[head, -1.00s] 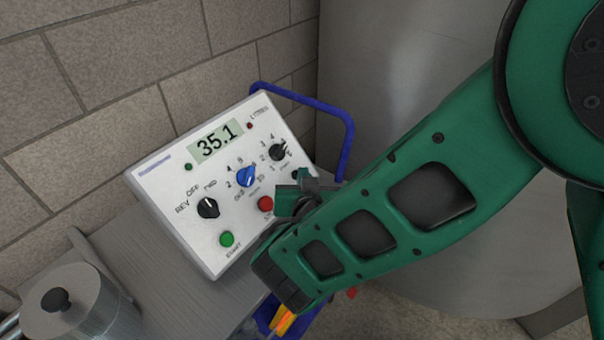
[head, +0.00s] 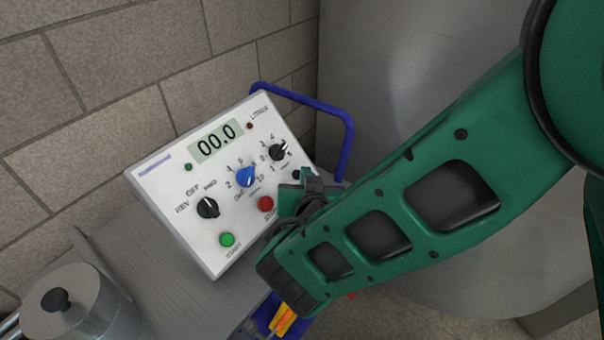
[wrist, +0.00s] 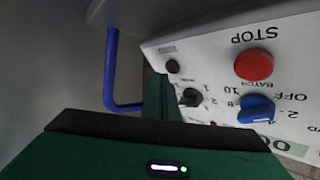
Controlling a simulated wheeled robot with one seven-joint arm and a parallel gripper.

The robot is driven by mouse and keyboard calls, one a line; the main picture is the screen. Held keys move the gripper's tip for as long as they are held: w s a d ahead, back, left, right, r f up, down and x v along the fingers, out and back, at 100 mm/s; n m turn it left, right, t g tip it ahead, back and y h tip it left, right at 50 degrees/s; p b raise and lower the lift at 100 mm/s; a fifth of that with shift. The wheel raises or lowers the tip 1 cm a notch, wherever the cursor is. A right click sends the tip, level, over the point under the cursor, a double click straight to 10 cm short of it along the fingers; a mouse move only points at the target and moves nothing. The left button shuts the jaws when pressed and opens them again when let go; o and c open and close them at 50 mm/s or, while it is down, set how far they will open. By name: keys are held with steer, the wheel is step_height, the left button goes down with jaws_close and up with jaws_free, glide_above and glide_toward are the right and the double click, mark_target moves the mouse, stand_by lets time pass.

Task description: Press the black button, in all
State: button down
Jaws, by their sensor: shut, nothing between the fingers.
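The small black button (head: 296,174) is at the right edge of the white control panel (head: 165,205), partly beside my gripper in the head view. In the wrist view the black button (wrist: 172,66) shows clear near the panel's edge, just beyond my fingertips. My gripper (head: 300,187) is shut and empty, close to the button. It also shows in the wrist view (wrist: 160,84). I cannot tell whether the fingertips touch the button. The panel's display (head: 216,140) reads 00.0.
Near the button are a red STOP button (head: 265,204), a black selector knob (head: 280,152) and a blue knob (head: 245,177). A green button (head: 227,240) and another black knob (head: 207,208) are farther left. A blue rail (head: 346,145) curves behind the panel; a lidded metal pot (head: 75,315) stands front left.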

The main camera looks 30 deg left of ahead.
steer(key=shift+d+r, duration=0.15)
steer(key=shift+d, duration=0.05)
steer(key=d+r, duration=0.1)
steer(key=d, duration=0.1)
steer(key=d+r, duration=0.1)
steer(key=r, duration=0.1)
steer(key=shift+s+d+r, duration=0.15)
steer(key=shift+d, duration=0.2)
stand_by(0.3)
stand_by(0.8)
